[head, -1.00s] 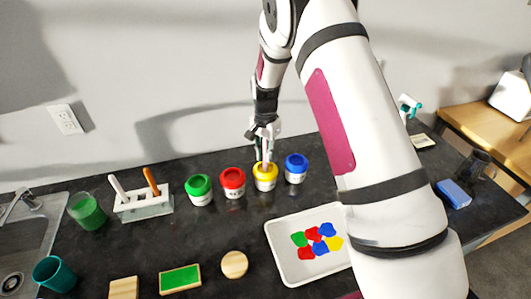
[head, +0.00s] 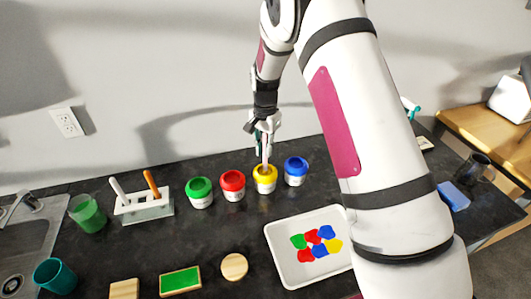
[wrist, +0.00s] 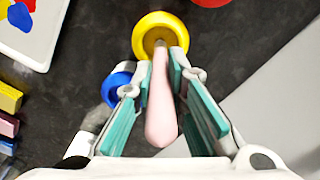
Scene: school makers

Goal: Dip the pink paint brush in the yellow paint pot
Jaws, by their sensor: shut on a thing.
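The pink paint brush (wrist: 161,108) is held between the teal-padded fingers of my gripper (wrist: 157,70), which are shut on it. In the head view my gripper (head: 264,148) is above the yellow paint pot (head: 265,186). The brush points down, and its lower end is at the pot's mouth. In the wrist view the handle points toward the camera and its far end meets the yellow pot (wrist: 148,26). The bristles are hidden, so I cannot tell how deep they sit.
The blue pot (head: 296,178) stands to the right, the red (head: 233,188) and green (head: 200,195) pots to the left. A brush holder (head: 145,213) stands further left. A white paint tray (head: 283,262) lies in front. A small green board (head: 180,281) lies front left.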

